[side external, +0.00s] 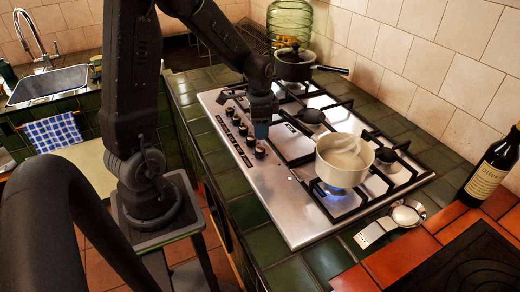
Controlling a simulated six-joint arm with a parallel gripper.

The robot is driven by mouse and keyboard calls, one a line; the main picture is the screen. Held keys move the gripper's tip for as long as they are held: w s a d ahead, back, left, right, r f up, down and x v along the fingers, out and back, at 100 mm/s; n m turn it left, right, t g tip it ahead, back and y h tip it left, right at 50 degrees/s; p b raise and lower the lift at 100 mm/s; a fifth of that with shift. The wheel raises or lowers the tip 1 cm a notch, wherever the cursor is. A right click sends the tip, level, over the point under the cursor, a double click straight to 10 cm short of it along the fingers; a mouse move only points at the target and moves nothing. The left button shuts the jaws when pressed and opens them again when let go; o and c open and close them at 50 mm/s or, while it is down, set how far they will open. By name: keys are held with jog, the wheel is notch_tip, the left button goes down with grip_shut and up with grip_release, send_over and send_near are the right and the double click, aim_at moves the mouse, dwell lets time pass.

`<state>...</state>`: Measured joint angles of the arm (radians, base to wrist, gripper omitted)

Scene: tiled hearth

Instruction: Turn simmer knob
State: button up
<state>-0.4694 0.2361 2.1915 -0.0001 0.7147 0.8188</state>
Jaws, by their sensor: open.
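A row of several small dark knobs runs along the left edge of the steel hob (284,222). The nearest knob (260,152) stands at the front end of the row; which one is the simmer knob I cannot tell. A cream pot (341,172) sits on the front burner with steam rising and a blue flame (321,190) beneath it. My gripper (261,135) points down just above and beside the front knobs. It is open and holds nothing. Its fingers look small here, and I cannot tell whether they touch a knob.
A dark saucepan (294,66) stands on the back burner, its handle pointing right. A spoon rest (404,216) and a dark bottle (490,172) are at the right. A green glass jar (290,20) stands behind. Green tiles left of the hob are clear.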

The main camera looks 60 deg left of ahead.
aim_at(260, 149)
notch_tip(260, 149, down, 8)
jog(key=shift+f, duration=0.25)
jog(key=shift+c, duration=0.4)
jog(key=c, duration=0.6)
jog(key=shift+o, duration=0.2)
